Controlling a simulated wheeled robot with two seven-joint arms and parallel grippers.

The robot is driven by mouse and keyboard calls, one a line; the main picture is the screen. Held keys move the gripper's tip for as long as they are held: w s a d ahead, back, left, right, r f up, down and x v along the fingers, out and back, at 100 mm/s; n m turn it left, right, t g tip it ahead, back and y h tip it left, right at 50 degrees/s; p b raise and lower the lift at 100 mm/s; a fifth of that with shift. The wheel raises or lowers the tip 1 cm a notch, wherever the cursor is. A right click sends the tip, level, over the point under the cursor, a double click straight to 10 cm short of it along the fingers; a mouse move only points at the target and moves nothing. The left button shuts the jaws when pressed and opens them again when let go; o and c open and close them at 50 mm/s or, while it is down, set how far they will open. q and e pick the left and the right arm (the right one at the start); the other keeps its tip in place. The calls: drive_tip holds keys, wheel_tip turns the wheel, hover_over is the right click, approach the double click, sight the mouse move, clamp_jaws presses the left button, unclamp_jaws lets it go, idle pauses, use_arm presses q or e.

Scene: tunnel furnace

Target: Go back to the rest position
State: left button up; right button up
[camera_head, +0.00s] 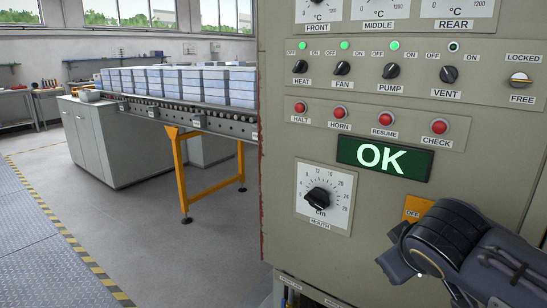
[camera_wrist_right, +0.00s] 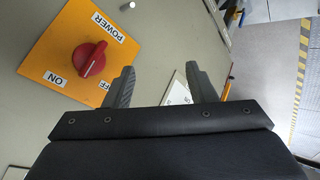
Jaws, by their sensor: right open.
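My right gripper (camera_wrist_right: 161,82) is open and empty in the right wrist view, its two dark fingers apart. In the head view my right arm and dark wrist (camera_head: 447,235) are at the lower right, close in front of the control panel (camera_head: 285,140). They partly cover the orange power plate (camera_head: 413,205). The plate (camera_wrist_right: 60,50) shows whole in the wrist view, with a red power knob (camera_wrist_right: 92,60) to the left of the fingers. The fingers look apart from the knob. My left gripper is not in view.
The panel carries black knobs, red buttons, a green OK display (camera_head: 384,158) and a mouth dial (camera_head: 319,199). Heat, fan and pump lamps glow green; the vent lamp is dark. A conveyor (camera_head: 200,119) with grey blocks stands left. The floor (camera_head: 130,220) before it is clear.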

drive_tip(key=s+a+f+m+g+y, duration=0.25)
drive_tip(key=s+f+m+y, duration=0.4)
drive_tip(key=s+f, duration=1.2)
wheel_tip(320, 180, up, 25)
drive_tip(key=s+p, duration=0.1)
drive_tip(key=p, duration=2.2)
drive_tip(key=shift+f, duration=0.2)
drive_tip(key=shift+d+g, duration=0.1)
drive_tip(key=shift+g, duration=0.15)
